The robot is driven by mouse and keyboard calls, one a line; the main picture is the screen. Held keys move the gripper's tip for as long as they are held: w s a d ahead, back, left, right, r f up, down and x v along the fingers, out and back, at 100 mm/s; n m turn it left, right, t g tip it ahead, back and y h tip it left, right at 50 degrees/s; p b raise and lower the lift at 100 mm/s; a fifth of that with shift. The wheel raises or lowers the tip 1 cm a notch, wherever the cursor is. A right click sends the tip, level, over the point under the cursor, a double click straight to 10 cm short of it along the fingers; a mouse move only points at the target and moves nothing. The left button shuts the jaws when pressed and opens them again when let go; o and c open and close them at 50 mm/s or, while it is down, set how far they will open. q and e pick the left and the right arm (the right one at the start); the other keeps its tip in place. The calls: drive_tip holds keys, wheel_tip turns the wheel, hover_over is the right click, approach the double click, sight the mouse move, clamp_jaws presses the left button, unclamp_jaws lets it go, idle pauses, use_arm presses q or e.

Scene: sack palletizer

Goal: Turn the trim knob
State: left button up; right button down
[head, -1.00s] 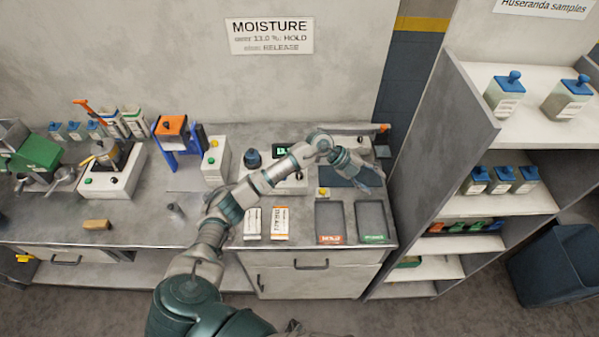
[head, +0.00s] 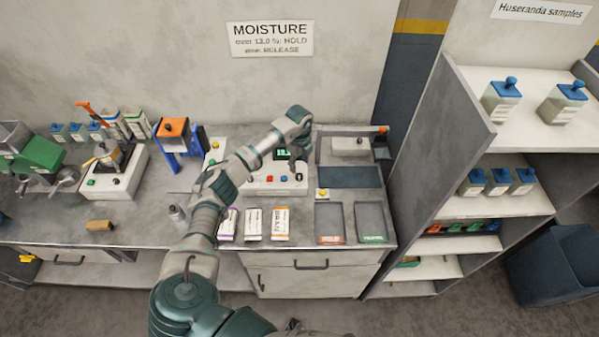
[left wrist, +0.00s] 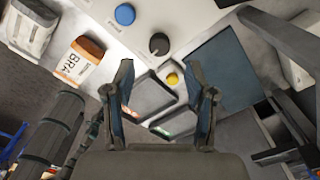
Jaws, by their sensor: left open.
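The trim knob is a dark round knob with a pale pointer line (left wrist: 159,46), on the white face of the meter box (head: 263,188). It is small in the head view (head: 299,177), at the right of a row with a red and a blue button. My left gripper (left wrist: 167,76) is open and empty in the left wrist view. The knob shows just beyond its fingertips, between their lines, and appears apart from them. In the head view the left gripper (head: 299,153) is mostly hidden under my wrist, above the box. My right gripper is not in view.
A yellow button (left wrist: 172,79) and two dark trays (head: 329,218) (head: 371,218) lie right of and in front of the box. Several sample packets (head: 254,224) stand in front of it. A dark blue pad (head: 350,177) is at right. A shelf (head: 480,205) bounds the right side.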

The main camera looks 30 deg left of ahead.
sight(299, 175)
use_arm(q)
wheel_tip(299, 175, down, 7)
drive_tip(key=shift+r, duration=0.2)
clamp_jaws()
